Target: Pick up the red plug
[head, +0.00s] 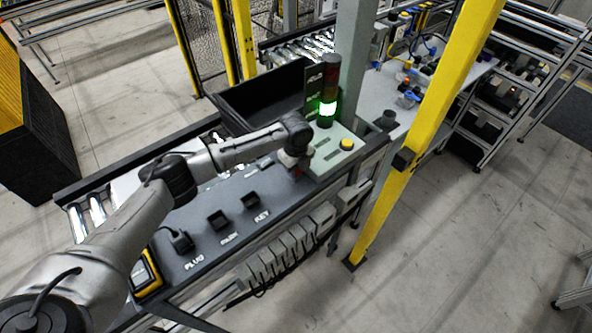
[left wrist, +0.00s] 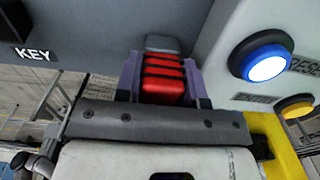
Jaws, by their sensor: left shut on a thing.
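The red plug (left wrist: 162,80) is a ribbed red block with a grey end, seen in the left wrist view between the two fingers of my left gripper (left wrist: 161,62). The gripper is shut on it. In the head view my left gripper (head: 296,166) is at the right part of the dark fixture panel (head: 228,200), beside the light control box. Only a small bit of red shows there under the wrist. I cannot tell whether the plug touches the panel. My right gripper is not in view.
The control box has a lit button (left wrist: 262,56) and a yellow button (head: 346,144) close to the gripper. A stack light (head: 328,95) glows green behind it. Holders labelled PLUG and KEY (head: 250,200) line the panel. A black bin (head: 262,100) stands behind. A yellow post (head: 425,135) stands at right.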

